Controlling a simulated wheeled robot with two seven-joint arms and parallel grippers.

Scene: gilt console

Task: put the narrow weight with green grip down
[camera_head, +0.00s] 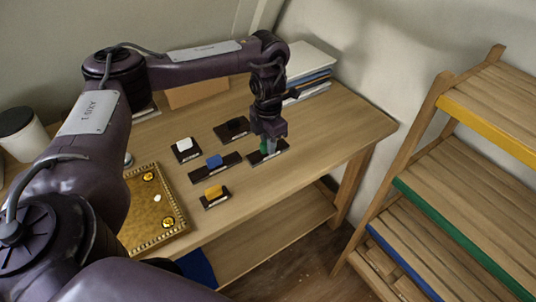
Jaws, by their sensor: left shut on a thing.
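My left gripper (270,148) points down over the wooden console's right part, shut on the narrow weight with green grip (264,146). Its fingers hide most of the green grip. The dark flat base of this weight (256,158) shows below the fingers, at or very near the tabletop; I cannot tell whether it touches. My right gripper is not in view.
Close left stand weights with dark (236,124), white (184,144), blue (214,161) and yellow (213,192) grips. A gilt tray (182,209) lies further left. The tabletop right of my gripper is clear; a slatted shelf (445,165) stands beyond.

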